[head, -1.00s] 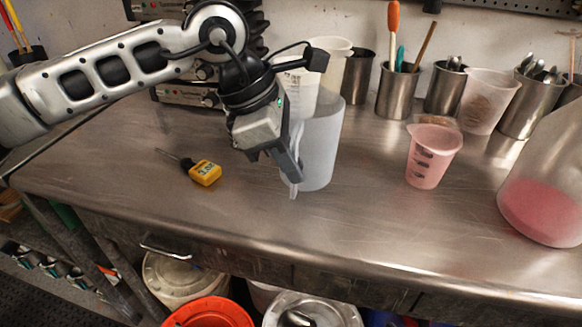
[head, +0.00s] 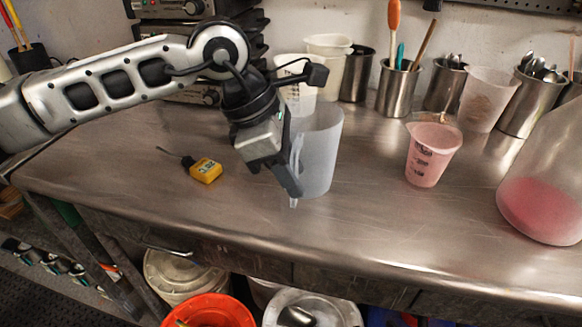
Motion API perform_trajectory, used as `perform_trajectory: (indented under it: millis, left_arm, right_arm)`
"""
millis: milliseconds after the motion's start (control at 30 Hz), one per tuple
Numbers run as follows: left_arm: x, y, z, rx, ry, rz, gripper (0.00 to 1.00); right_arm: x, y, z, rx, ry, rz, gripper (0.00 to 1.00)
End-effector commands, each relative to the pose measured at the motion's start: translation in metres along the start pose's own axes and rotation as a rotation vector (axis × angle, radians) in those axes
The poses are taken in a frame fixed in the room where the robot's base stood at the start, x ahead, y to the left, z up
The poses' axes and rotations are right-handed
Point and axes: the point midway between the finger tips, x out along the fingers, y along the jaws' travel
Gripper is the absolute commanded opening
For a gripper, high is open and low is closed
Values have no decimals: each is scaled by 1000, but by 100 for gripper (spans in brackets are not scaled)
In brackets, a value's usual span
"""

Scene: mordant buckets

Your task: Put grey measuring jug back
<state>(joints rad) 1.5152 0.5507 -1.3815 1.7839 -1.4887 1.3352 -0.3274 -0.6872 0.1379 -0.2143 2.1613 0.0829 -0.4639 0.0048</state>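The fingers overlap the handle strip in the picture. I cannot tell whether they are closed on it, since the wrist and near finger hide the contact. My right gripper is not in view.
A pink-filled measuring cup (head: 433,155) stands to the right, with a large pink-filled vessel (head: 548,180) at the right edge. Steel pots (head: 397,90) and white containers line the back. A yellow thermometer (head: 205,171) lies left. Buckets (head: 208,312) stand below the bench edge.

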Motion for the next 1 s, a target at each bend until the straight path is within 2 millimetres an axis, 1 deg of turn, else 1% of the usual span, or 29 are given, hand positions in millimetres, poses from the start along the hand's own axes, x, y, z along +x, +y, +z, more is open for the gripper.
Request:
perform_trajectory:
  millis: [167,300,400,500,600,700,1000]
  left_arm:
    - [-34,1,0,0,-2,8,34]
    - [-65,1,0,0,-2,7,34]
    - [-86,1,0,0,-3,6,34]
    - [-102,1,0,0,-2,5,34]
    - [-112,0,0,-1,-1,3,34]
    - [-118,0,0,-1,-1,2,34]
    - [-119,0,0,0,-1,2,34]
  right_arm:
    - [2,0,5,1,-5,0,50]
    - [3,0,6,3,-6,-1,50]
    - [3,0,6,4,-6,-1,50]
    - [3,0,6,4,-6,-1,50]
    - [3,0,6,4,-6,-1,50]
    - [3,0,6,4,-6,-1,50]
    - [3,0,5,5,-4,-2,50]
